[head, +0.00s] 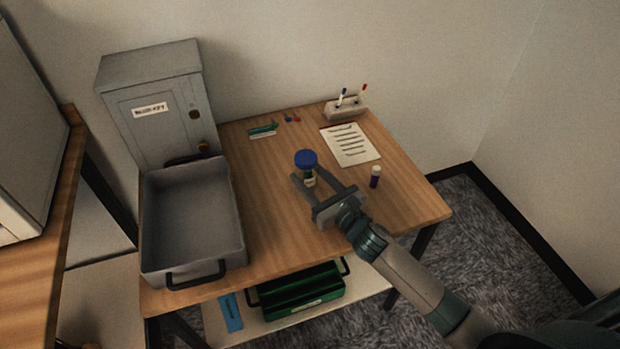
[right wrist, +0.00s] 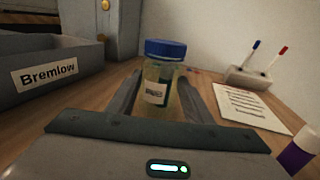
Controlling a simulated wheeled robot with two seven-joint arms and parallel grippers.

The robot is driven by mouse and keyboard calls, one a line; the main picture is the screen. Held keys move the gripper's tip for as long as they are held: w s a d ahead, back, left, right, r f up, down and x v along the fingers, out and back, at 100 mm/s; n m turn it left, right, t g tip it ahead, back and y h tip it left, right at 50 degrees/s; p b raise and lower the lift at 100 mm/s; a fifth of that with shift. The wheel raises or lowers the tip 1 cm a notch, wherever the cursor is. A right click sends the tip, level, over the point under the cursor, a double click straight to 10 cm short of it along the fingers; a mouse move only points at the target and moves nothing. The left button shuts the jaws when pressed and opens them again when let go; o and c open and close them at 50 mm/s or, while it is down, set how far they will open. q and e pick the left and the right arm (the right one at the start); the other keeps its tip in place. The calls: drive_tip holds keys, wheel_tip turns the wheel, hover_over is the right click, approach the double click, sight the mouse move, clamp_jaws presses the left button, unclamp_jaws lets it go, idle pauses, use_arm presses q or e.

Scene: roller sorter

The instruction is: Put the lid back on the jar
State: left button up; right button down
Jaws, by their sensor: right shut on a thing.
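The jar (head: 310,178) is small, see-through and pale-labelled, and stands upright over the wooden table. Its blue lid (head: 306,158) is on top of it. In the right wrist view the jar (right wrist: 158,92) is straight ahead, with the lid (right wrist: 165,50) covering its mouth; I cannot tell how tightly it sits. My right gripper (head: 309,183) has one finger on each side of the jar and is shut on it, below the lid. I cannot tell whether the jar's base touches the table. My left gripper is not in view.
A grey tray (head: 243,235) fills the table's left side, before a grey cabinet (head: 150,95). A paper sheet (head: 350,146), a pen holder (head: 344,112) and a white-capped purple tube (head: 375,177) are to the right. Small tools (head: 263,130) lie behind. The table's right front is clear.

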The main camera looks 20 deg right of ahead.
drive_tip(key=shift+f, duration=0.25)
drive_tip(key=shift+f, duration=0.1)
drive_tip(key=c, duration=0.9)
unclamp_jaws()
